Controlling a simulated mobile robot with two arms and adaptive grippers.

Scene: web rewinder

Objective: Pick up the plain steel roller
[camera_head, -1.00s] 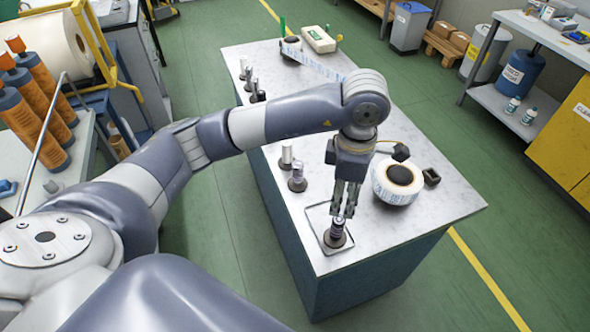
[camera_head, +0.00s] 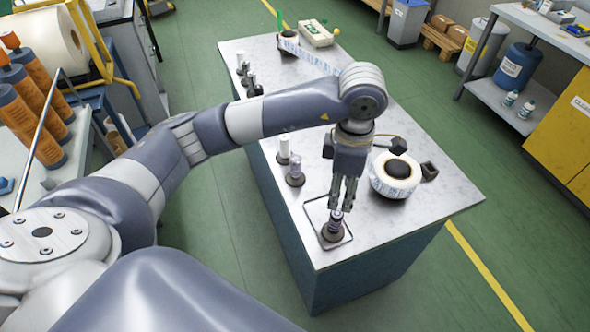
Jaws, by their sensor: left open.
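My left gripper (camera_head: 341,206) reaches down over the near end of the steel-topped bench. Its fingers are open, with their tips at the top of a small dark-based steel roller (camera_head: 335,226). This roller stands upright within a thin square frame (camera_head: 349,237); the fingers partly overlap it, and I cannot tell whether they touch it. A paler, plain-looking roller (camera_head: 284,148) stands behind and to the left, near a greyish one on a dark base (camera_head: 295,174). I cannot tell for certain which is the plain steel one. My right gripper is not in view.
A printed label roll (camera_head: 394,187) lies right of my gripper, with a small black block (camera_head: 429,171) beside it. Several small posts (camera_head: 248,75) stand along the bench's far left edge. Bare bench top (camera_head: 430,211) lies at the right corner.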

